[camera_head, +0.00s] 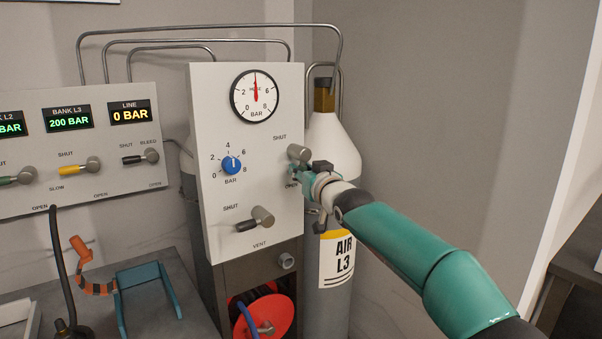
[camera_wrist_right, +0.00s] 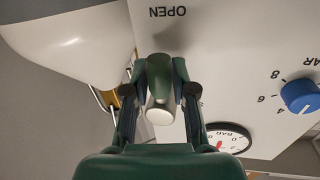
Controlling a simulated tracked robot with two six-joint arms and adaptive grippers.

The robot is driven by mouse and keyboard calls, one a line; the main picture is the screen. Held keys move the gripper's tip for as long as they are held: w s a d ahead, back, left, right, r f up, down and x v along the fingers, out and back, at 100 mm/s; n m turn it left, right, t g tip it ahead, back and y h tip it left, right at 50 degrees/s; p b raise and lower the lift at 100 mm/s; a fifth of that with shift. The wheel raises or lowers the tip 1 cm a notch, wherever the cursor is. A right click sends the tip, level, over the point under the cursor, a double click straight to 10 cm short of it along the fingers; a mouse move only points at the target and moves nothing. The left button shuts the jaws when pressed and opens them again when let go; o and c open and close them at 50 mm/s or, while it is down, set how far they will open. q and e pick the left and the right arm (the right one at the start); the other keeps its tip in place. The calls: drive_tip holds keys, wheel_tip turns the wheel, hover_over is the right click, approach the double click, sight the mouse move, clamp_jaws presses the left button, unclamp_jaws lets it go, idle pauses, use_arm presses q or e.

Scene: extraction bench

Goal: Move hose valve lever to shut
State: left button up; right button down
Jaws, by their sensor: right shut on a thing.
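The hose valve (camera_head: 298,152) is on the upright white panel, below and right of the HOSE gauge. SHUT is printed above it, and a partly covered OPEN label is below it. My right gripper (camera_head: 302,174) is at this valve and shut on its lever, which the fingers mostly hide. The lever seems to lie on the OPEN side. My left gripper is not in view.
The vent valve (camera_head: 262,217) and blue regulator knob (camera_head: 232,165) are on the same panel. The white-topped air cylinder (camera_head: 332,144) stands close behind my right gripper. A panel with bank valves (camera_head: 82,167) is at left. A red hose reel (camera_head: 268,318) is below.

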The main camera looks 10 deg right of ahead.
drive_tip(key=shift+s+a+m+b, duration=0.1)
drive_tip(key=shift+a+m+b, duration=0.2)
drive_tip(key=shift+m, duration=0.5)
drive_tip(key=shift+s+a+r+m+g, duration=0.1)
drive_tip(key=shift+a+r+m+g, duration=0.15)
drive_tip(key=shift+m, duration=0.45)
drive_tip(key=m+p, duration=0.1)
drive_tip(key=m, duration=0.2)
drive_tip(key=a+r+m+g+p, duration=0.1)
drive_tip(key=m, duration=0.1)
drive_tip(key=shift+s+r+y+p, duration=0.1)
drive_tip(key=shift+s+y+p, duration=0.2)
drive_tip(key=m+p, duration=0.1)
drive_tip(key=r+m+p, duration=0.1)
drive_tip(key=m, duration=0.1)
drive_tip(key=shift+s+a+g+y+p, duration=0.1)
drive_tip(key=shift+a+g+y+p, duration=0.2)
drive_tip(key=shift+a+p, duration=0.1)
drive_tip(key=m+p, duration=0.1)
drive_tip(key=r+m+p, duration=0.1)
drive_tip(key=shift+m+g+y, duration=0.25)
drive_tip(key=shift+m+y, duration=0.15)
drive_tip(key=shift+a+r+m+y+p, duration=0.1)
drive_tip(key=shift+m+y+p, duration=0.25)
drive_tip(key=shift+m, duration=0.35)
